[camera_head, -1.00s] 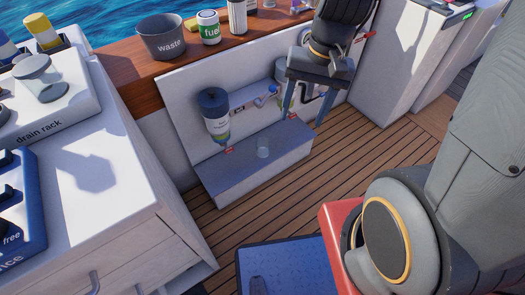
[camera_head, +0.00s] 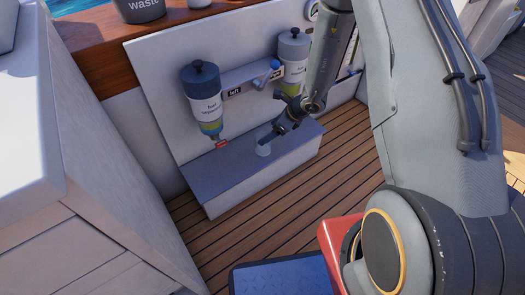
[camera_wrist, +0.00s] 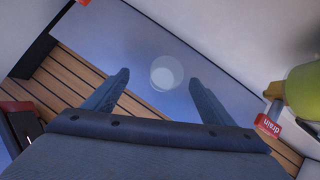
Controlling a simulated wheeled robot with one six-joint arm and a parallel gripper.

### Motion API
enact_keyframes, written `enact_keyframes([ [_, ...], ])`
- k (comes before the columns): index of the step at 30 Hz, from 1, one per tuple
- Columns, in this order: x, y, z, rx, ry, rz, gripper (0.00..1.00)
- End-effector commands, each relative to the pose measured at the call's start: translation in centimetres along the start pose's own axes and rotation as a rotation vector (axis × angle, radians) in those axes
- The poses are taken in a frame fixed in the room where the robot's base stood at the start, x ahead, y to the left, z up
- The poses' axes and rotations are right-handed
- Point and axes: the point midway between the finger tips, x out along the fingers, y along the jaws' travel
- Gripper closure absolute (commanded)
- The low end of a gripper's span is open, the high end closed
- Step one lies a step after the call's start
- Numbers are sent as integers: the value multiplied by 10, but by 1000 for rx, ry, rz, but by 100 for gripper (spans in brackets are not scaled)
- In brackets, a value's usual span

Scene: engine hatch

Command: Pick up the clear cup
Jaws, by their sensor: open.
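The clear cup (camera_head: 263,149) stands on the grey step below the wall panel, partly hidden by my gripper (camera_head: 271,138). In the wrist view the cup (camera_wrist: 167,73) shows as a pale, see-through round shape between the two fingertips in the picture. My gripper (camera_wrist: 160,80) is open, one finger on each side of the cup. I cannot tell whether the fingertips are level with the cup or still above it, and no contact shows.
A fuel separator bottle (camera_head: 204,101) hangs left of the cup, and a second bottle (camera_head: 293,58) hangs behind my arm. A red drain tag (camera_wrist: 268,126) and a yellow-green rounded part (camera_wrist: 303,90) are close right of my gripper.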

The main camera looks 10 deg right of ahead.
Motion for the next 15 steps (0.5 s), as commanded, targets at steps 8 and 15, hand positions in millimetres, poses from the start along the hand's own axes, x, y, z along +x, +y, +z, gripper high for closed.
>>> enact_keyframes([
  [8,33,-10,-14,83,2,-26,23],
  [15,52,-11,-13,80,1,-25,23],
])
